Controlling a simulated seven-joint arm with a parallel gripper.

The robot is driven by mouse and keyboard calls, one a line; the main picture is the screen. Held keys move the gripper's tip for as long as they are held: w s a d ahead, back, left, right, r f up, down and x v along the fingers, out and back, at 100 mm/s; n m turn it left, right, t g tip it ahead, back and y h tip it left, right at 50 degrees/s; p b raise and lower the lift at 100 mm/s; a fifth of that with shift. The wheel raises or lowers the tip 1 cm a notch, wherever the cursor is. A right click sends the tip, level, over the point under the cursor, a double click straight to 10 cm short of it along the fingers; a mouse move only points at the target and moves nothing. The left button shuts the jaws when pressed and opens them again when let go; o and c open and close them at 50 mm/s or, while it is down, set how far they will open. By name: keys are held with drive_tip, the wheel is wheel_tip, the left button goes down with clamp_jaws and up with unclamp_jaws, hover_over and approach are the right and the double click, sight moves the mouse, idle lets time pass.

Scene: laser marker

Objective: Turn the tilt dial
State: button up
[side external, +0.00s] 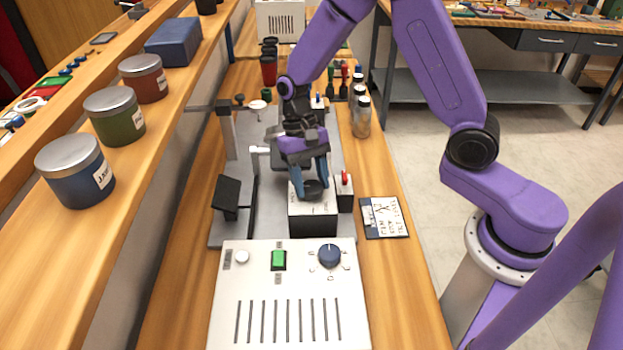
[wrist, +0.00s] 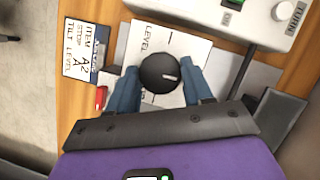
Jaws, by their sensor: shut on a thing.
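In the side view the dial (side external: 313,188) sits on the box (side external: 313,222), partly hidden by my fingers. My gripper (side external: 310,184) points down over the box with its blue fingers on either side of the dial. In the wrist view my gripper (wrist: 160,82) is shut on the dial.
A small box with a red switch (side external: 345,182) stands right beside the dial box. A card with writing (side external: 384,217) lies to the right. A white control panel (side external: 290,300) with a green button and a blue knob is in front. A dark angled plate (side external: 228,193) stands left.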

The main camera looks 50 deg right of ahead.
drive_tip(key=n+h, duration=0.1)
drive_tip(key=n, duration=0.1)
drive_tip(key=n+h, duration=0.1)
drive_tip(key=n, duration=0.1)
drive_tip(key=shift+a+n, duration=0.2)
drive_tip(key=shift+n, duration=0.1)
drive_tip(key=n, duration=0.2)
drive_tip(key=n+h, duration=0.1)
drive_tip(key=n, duration=0.1)
drive_tip(key=shift+a+n+h, duration=0.1)
drive_tip(key=shift+n+h, duration=0.2)
drive_tip(key=n+t+h, duration=0.1)
drive_tip(key=n, duration=0.3)
drive_tip(key=shift+s+n, duration=0.1)
drive_tip(key=shift+n, duration=0.2)
drive_tip(key=shift+s+a+n+t+h, duration=0.1)
drive_tip(key=shift+n+t+h, duration=0.6)
drive_tip(key=shift+n, duration=1.1)
drive_tip(key=o, duration=1)
